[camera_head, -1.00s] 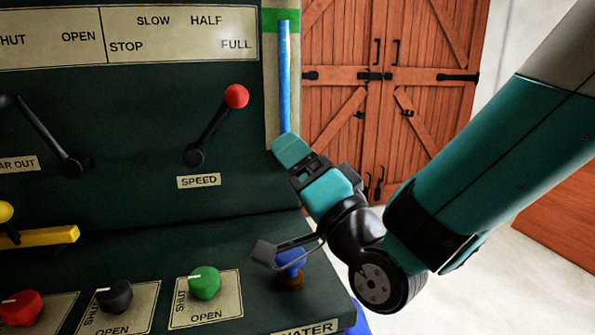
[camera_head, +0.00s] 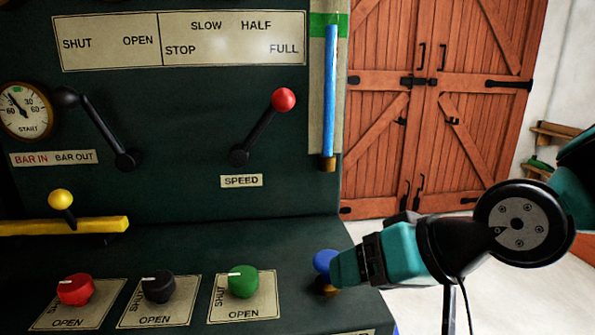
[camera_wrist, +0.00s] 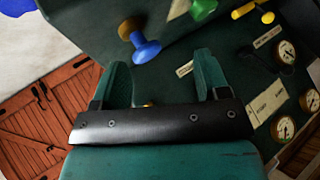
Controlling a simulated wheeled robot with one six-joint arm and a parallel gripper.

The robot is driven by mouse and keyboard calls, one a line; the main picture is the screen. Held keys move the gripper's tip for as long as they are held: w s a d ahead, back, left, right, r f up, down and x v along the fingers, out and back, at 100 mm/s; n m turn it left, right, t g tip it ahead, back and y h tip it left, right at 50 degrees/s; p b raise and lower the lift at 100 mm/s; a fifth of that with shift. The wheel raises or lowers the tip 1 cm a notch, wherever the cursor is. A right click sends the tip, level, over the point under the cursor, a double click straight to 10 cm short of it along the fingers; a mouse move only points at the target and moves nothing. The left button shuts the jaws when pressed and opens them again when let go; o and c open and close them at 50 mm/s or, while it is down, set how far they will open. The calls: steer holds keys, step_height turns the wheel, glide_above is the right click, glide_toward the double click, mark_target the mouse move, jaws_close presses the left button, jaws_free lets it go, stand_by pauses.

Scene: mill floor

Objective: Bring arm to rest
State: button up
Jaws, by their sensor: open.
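My gripper (camera_head: 338,270) is in the lower right of the head view, pointing left along the front of the dark green control panel (camera_head: 200,195). In the wrist view its two teal fingers (camera_wrist: 160,68) stand apart with nothing held between them. A blue knob (camera_head: 324,261) on a brass stem is right by the fingertips in the head view. In the wrist view the blue knob (camera_wrist: 140,46) shows just beyond the fingers; I cannot tell the exact gap. My arm reaches in from the right edge.
The panel carries a red-tipped speed lever (camera_head: 283,99), a black-tipped lever (camera_head: 97,125), a yellow knob (camera_head: 61,198), and red (camera_head: 75,289), black (camera_head: 158,286) and green (camera_head: 242,281) dials. A blue gauge column (camera_head: 329,95) is upright. Wooden doors (camera_head: 440,150) stand behind; floor there looks clear.

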steer(key=s+d+n+g+h, duration=0.4)
steer(key=s+d+g, duration=0.25)
steer(key=s, duration=0.45)
step_height(320, 180, up, 19)
steer(key=p, duration=2)
steer(key=shift+w+r+y+p, duration=0.15)
steer(key=shift+r+y+p, duration=0.05)
steer(key=shift+y+p, duration=0.15)
steer(key=shift+t, duration=0.25)
